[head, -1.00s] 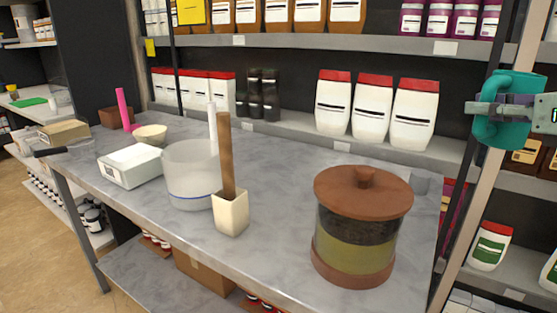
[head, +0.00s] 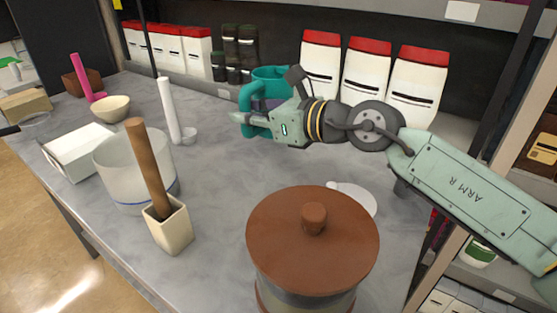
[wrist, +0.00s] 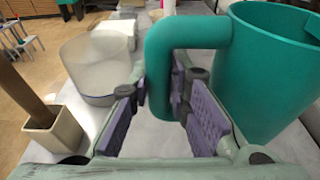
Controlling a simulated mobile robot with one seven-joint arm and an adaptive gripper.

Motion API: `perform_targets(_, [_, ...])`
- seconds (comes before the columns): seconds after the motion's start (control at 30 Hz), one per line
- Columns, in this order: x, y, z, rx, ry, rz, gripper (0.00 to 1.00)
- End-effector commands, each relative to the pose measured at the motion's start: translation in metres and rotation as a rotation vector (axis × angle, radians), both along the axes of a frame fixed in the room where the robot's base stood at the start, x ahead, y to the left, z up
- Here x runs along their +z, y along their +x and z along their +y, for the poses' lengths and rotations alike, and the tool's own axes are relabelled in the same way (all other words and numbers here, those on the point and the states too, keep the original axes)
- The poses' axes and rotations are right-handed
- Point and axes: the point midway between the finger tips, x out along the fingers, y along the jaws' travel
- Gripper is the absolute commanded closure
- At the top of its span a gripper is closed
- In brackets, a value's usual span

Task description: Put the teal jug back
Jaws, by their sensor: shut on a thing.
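The teal jug (head: 273,84) is upright over the back of the grey counter (head: 235,215), in front of the shelf. My gripper (head: 243,119) is shut on the jug's handle. In the wrist view the handle stands between the two purple finger pads of my gripper (wrist: 163,92), and the jug's open-topped body (wrist: 262,75) is at the right. My gripper hides the lower part of the jug in the head view. I cannot tell whether its base touches the counter.
A brown-lidded jar (head: 312,240) stands at the front. A square cup with a brown stick (head: 168,225), a clear tub (head: 115,165), a white box (head: 75,150) and a white ladle (head: 169,112) are to the left. A white round piece (head: 355,198) lies behind the jar. Red-topped bags (head: 367,80) line the back.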

Motion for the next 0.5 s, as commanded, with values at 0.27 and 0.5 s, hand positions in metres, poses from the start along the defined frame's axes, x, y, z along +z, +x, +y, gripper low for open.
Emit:
perform_targets(0.27, [-0.029, -0.005, 0.01, 0.015, 0.005, -0.004, 1.0])
perform_targets(0.5, [-0.066, -0.005, 0.011, 0.015, 0.005, -0.004, 1.0])
